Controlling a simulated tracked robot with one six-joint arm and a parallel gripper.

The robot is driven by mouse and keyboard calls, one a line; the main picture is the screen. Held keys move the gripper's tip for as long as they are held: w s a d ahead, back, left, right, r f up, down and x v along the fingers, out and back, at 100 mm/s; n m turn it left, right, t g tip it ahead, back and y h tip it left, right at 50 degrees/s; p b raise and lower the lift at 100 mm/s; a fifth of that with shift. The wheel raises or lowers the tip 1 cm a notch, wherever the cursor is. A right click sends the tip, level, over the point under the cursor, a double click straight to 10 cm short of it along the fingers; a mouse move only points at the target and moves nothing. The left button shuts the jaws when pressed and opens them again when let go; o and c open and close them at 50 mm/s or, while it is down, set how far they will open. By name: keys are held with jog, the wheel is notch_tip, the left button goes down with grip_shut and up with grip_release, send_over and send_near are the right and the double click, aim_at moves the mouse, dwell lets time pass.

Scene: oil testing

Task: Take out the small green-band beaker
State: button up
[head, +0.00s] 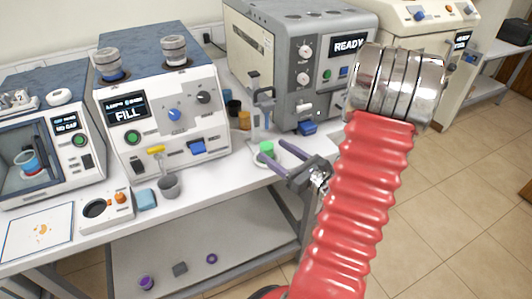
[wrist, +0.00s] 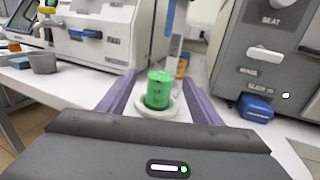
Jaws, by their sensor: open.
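The small green-band beaker (head: 266,148) shows as a small green cylinder on the bench in front of the grey machine. In the wrist view the green beaker (wrist: 159,90) stands upright in a white ring-shaped seat (wrist: 150,112). My gripper (head: 272,152) is open, reaching in from the front right. In the wrist view my gripper's (wrist: 158,80) two purple fingers lie to the left and right of the beaker, with a visible gap on each side. The beaker's lower part is hidden by the seat.
The grey READY machine (head: 297,75) stands close behind, with a blue lever (head: 306,128) to the right. A clear stand (head: 263,110) and an amber jar (head: 244,120) stand just behind the beaker. The FILL machine (head: 165,115) and a grey cup (head: 168,186) are to the left.

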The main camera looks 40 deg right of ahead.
aim_at(272, 149)
jog(key=shift+w+f, duration=0.15)
jog(key=shift+w, duration=2.45)
jog(key=shift+c, duration=0.6)
jog(key=c, duration=1.1)
jog(key=shift+r, duration=1.5)
jog(key=s, duration=1.8)
jog(key=shift+d+r, duration=0.25)
jog(key=shift+r, duration=0.05)
